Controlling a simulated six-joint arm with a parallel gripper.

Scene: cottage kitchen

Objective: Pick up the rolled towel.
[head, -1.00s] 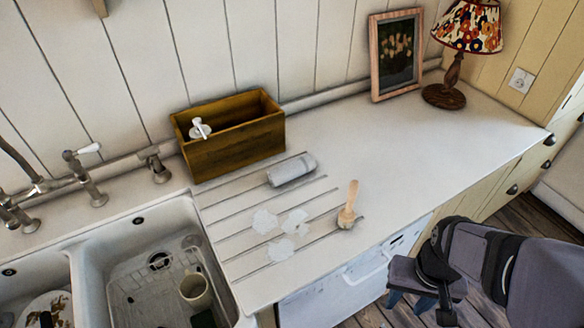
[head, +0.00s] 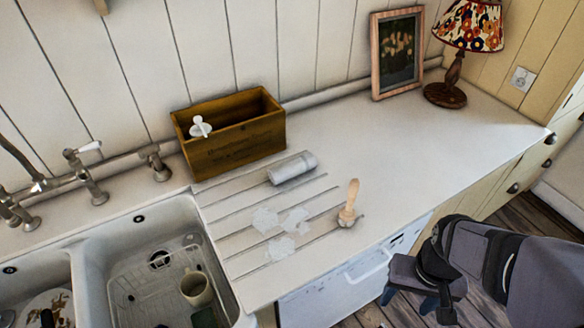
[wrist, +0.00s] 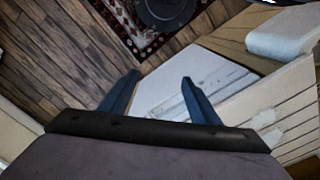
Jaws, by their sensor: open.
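The rolled towel (head: 292,168) is a pale grey-white roll lying on the grooved drainboard part of the counter, in front of the wooden box. My gripper (head: 418,300) is at the lower right of the head view, beyond the counter's front edge and well apart from the towel. In the wrist view its two blue fingers (wrist: 160,80) are spread with nothing between them.
A wooden box (head: 235,145) stands behind the towel. A wooden-handled brush (head: 349,205) stands near the front edge, beside several translucent flat pieces (head: 281,228). The sink (head: 150,265) is at left. A picture frame (head: 397,55) and lamp (head: 452,75) stand at back right; the counter between is clear.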

